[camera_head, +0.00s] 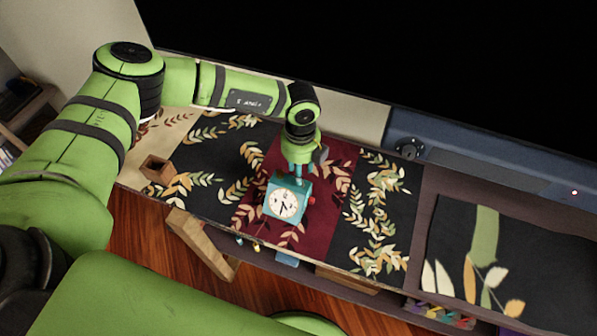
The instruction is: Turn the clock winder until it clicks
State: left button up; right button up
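The clock (287,201) is a small teal box with a round cream face and dark hands. It stands on the dark red, leaf-patterned middle part of a cloth on the shelf. A small red knob (312,200), seemingly the winder, sticks out from its right side. My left gripper (303,170) points down at the clock's back upper edge, just above or behind it. The fingers are small and partly hidden by the arm and clock, so I cannot tell whether they touch it or how far apart they are. My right gripper is out of view.
A small brown wooden box (157,168) stands on the cloth at the left. An open wooden drawer or flap (203,246) juts out at the front left. A blue-grey panel with a dark dial (409,148) runs along the back right. The cloth right of the clock is clear.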

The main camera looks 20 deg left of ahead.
pick_arm(q)
notch_tip(320, 180, down, 4)
jog(key=shift+f+p, duration=0.15)
jog(key=shift+p, duration=0.15)
jog(key=shift+w, duration=0.1)
grip_shut()
